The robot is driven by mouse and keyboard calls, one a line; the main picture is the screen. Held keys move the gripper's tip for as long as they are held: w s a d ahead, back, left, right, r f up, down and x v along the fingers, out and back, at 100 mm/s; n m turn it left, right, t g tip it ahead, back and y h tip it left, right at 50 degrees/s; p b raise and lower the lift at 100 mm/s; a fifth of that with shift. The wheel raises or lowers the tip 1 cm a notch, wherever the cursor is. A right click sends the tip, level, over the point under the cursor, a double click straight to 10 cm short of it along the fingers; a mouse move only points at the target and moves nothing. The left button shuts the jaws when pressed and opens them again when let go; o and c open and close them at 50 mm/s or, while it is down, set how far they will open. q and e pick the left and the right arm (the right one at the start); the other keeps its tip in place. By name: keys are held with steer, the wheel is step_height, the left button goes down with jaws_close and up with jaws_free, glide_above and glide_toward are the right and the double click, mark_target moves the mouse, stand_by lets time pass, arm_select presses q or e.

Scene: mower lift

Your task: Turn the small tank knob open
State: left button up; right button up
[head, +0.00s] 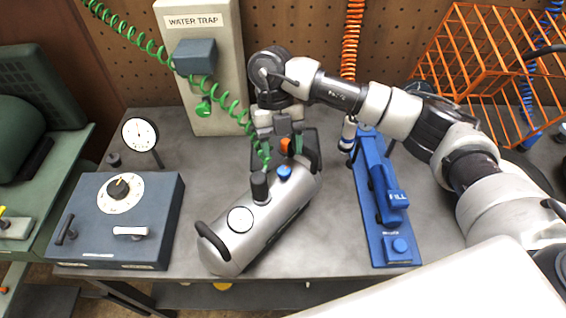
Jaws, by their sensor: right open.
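The small tank (258,222) is a silver cylinder lying at a slant on the grey table, with a round gauge (240,219) and black end handles. An orange knob (286,146) shows near its far end, and a blue cap (284,171) sits in front of it. My right gripper (281,145) points down over the tank's far end, its open fingers close to the orange knob. Whether they touch it cannot be told, as the fingers partly hide that area. My left gripper is out of view.
A green coiled hose (169,62) hangs across to a black fitting (259,187) on the tank, beside my gripper. A blue fill station (382,200) stands right, a dial box (122,222) left. The water trap panel (203,75) and an orange wire basket (480,60) are behind.

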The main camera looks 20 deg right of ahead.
steer(key=v, duration=0.6)
steer(key=shift+r+b, duration=0.2)
steer(key=shift+b, duration=0.1)
steer(key=shift+w, duration=0.1)
